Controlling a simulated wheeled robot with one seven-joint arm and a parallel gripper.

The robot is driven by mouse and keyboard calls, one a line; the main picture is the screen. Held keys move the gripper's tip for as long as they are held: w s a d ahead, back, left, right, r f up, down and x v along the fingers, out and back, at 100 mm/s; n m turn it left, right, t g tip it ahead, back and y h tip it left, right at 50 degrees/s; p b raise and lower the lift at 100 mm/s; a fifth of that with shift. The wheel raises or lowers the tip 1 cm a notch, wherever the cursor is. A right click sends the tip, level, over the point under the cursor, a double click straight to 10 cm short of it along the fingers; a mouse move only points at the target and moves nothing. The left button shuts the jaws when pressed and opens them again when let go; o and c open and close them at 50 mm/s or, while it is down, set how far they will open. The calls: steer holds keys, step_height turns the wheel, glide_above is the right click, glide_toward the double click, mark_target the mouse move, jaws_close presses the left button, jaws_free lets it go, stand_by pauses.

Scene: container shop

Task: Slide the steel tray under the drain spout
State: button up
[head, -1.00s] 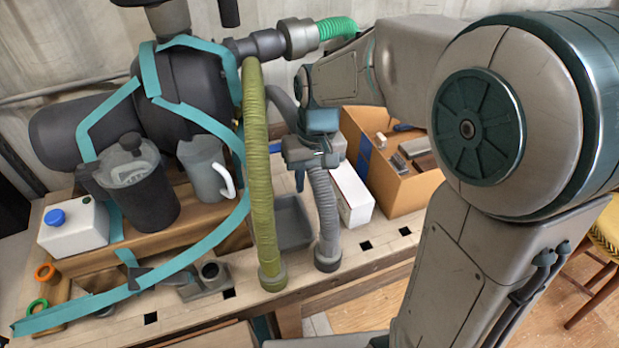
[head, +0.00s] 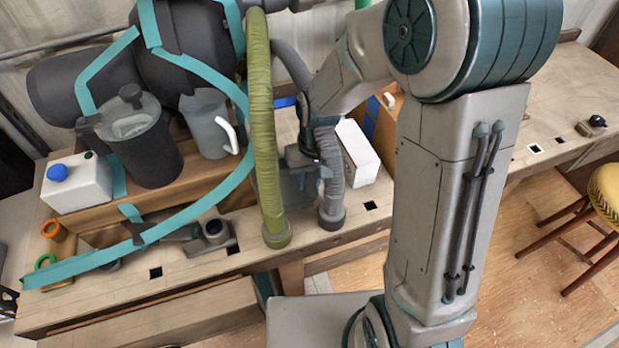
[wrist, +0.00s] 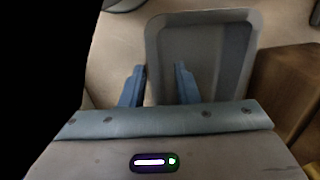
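The steel tray (wrist: 205,50) is a grey, shallow, rounded rectangle on the bench in the wrist view. In the head view the steel tray (head: 297,203) is mostly hidden by the hoses and my gripper. My gripper (wrist: 160,70) is open, with its two blue fingers apart. The tray's left rim lies between them in the picture, the right finger over the tray's inside; I cannot tell if they touch it. In the head view my gripper (head: 310,178) points down at the tray. I cannot make out the drain spout for certain near the dark machine (head: 195,65).
A green hose (head: 264,140) and a grey hose (head: 331,175) hang close around the tray. A white box (head: 357,155) stands right of it. A wooden block (wrist: 285,85) flanks the tray in the wrist view. A dark jug (head: 148,150) stands on the shelf.

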steer(key=shift+f, duration=0.1)
steer(key=shift+c, duration=0.3)
jaws_close()
steer(key=shift+a, duration=0.15)
